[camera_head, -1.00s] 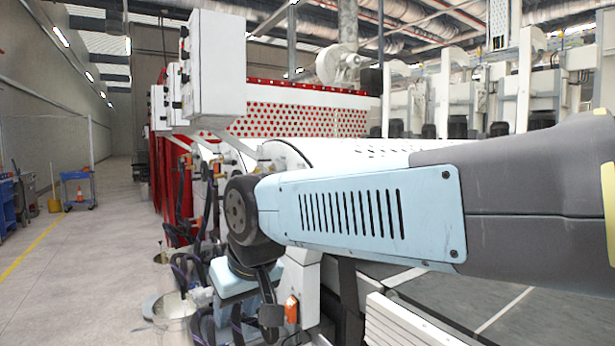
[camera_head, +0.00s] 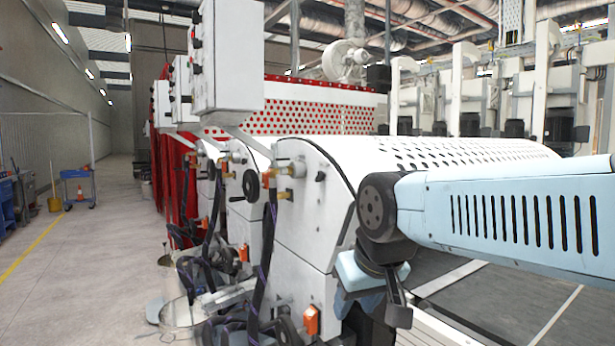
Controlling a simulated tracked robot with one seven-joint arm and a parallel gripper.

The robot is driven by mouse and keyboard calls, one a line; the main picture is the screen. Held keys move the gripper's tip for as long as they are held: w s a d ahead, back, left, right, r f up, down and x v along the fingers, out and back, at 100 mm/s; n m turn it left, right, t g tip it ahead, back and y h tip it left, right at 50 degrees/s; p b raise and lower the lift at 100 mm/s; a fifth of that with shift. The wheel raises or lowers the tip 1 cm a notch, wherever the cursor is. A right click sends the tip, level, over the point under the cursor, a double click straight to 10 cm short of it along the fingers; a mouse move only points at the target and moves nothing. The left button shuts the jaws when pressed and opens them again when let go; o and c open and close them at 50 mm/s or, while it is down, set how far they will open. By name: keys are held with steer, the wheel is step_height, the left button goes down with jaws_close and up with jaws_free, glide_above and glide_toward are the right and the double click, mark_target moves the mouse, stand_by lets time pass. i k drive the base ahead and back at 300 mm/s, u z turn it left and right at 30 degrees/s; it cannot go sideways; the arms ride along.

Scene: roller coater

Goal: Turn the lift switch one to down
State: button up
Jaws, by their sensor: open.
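No label for lift switch one is readable. Orange switches show on the white coater's lower side: a near one (camera_head: 311,320) and a farther one (camera_head: 243,252). Grey control boxes hang at upper left; the nearest box (camera_head: 230,58) carries small dark knobs (camera_head: 196,30) on its left face. I cannot tell which of these is the lift switch. My gripper (camera_head: 397,306) hangs below my blue wrist, right of the near orange switch and apart from it. Its fingers are dark, small and partly hidden, and I see nothing held in them.
The white coater (camera_head: 312,215) fills the middle, with a black handwheel (camera_head: 252,186), hoses and metal buckets (camera_head: 182,312) along its left side. The grey floor (camera_head: 90,270) is open at left. A blue cart (camera_head: 77,187) stands far back.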

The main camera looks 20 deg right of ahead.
mark_target(320, 176)
steer(key=i, duration=0.85)
steer(key=u, duration=0.2)
steer(key=k, duration=0.85)
steer(key=z, duration=0.2)
steer(key=i, duration=0.9)
steer(key=u, duration=0.05)
